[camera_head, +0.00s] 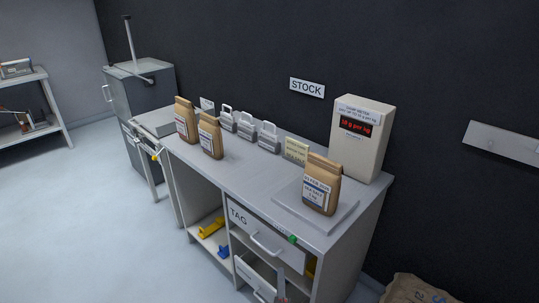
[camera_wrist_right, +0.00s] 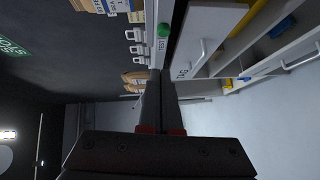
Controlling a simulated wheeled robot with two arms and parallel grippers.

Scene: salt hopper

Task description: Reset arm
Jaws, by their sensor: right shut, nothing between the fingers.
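My right gripper (camera_wrist_right: 160,78) shows in the right wrist view with its two dark fingers together and nothing between them. The fingers point up the picture toward the counter front and a green knob (camera_wrist_right: 164,30). In the head view only a small reddish bit, possibly my right gripper, shows at the bottom edge, by the lower drawer (camera_head: 256,279). My left gripper is in neither view. A brown paper bag with a label (camera_head: 320,187) stands upright on a flat scale plate (camera_head: 290,208) on the counter (camera_head: 235,172).
Two more brown bags (camera_head: 185,120) and several grey weights (camera_head: 246,127) stand along the counter. A white meter box (camera_head: 361,138) with a red display stands at the back right. The upper drawer (camera_head: 262,240) is labelled TAG. The floor (camera_head: 90,220) at left is clear.

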